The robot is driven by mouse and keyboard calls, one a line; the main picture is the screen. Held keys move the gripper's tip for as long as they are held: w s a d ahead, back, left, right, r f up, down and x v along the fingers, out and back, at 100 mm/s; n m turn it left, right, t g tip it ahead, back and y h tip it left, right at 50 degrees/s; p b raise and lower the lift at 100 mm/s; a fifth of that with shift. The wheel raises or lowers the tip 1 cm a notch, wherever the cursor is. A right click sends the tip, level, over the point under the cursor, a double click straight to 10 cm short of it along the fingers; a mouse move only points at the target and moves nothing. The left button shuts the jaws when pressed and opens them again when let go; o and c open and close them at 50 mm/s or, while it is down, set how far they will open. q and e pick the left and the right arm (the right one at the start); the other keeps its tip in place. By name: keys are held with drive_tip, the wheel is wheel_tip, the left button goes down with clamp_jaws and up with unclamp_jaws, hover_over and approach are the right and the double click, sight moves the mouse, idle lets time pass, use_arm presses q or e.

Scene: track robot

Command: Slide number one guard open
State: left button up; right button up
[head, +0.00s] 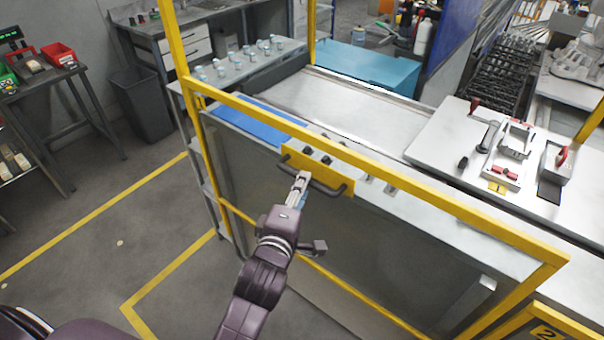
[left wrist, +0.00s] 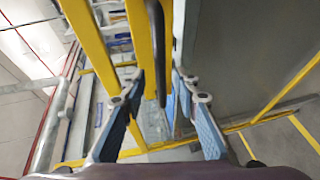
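The guard is a clear panel in a yellow frame (head: 400,173) that crosses the middle of the head view. No number is readable on it. A yellow plate (head: 338,180) on its top rail carries a dark bar handle (head: 325,190). My left gripper (head: 301,180) is at the left part of this handle. In the left wrist view the black handle bar (left wrist: 157,45) runs between the two blue-padded fingers of my left gripper (left wrist: 159,80), with gaps on both sides. The fingers are open. My right gripper is not in view.
A second yellow frame marked 2 (head: 546,334) stands at the lower right. Behind the guard are a grey worktop (head: 340,108) and a white fixture plate (head: 440,140) with clamps. A grey table (head: 50,82) with bins stands at the left. The floor (head: 100,210) at left is clear.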

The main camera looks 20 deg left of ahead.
use_arm(q)
drive_tip(key=w, duration=0.3)
drive_tip(key=shift+w+a+f+p, duration=0.2)
drive_tip(key=shift+a+f+p, duration=0.05)
drive_tip(key=shift+f+p, duration=0.1)
drive_tip(key=shift+w, duration=0.2)
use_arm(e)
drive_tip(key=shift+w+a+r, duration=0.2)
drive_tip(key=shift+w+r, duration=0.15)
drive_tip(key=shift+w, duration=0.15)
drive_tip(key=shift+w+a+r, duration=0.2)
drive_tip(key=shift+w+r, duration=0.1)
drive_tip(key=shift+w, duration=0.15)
use_arm(q)
drive_tip(key=shift+c, duration=0.6)
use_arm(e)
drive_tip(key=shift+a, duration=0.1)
use_arm(q)
drive_tip(key=shift+c, duration=1.2)
drive_tip(key=shift+f, duration=0.1)
clamp_jaws()
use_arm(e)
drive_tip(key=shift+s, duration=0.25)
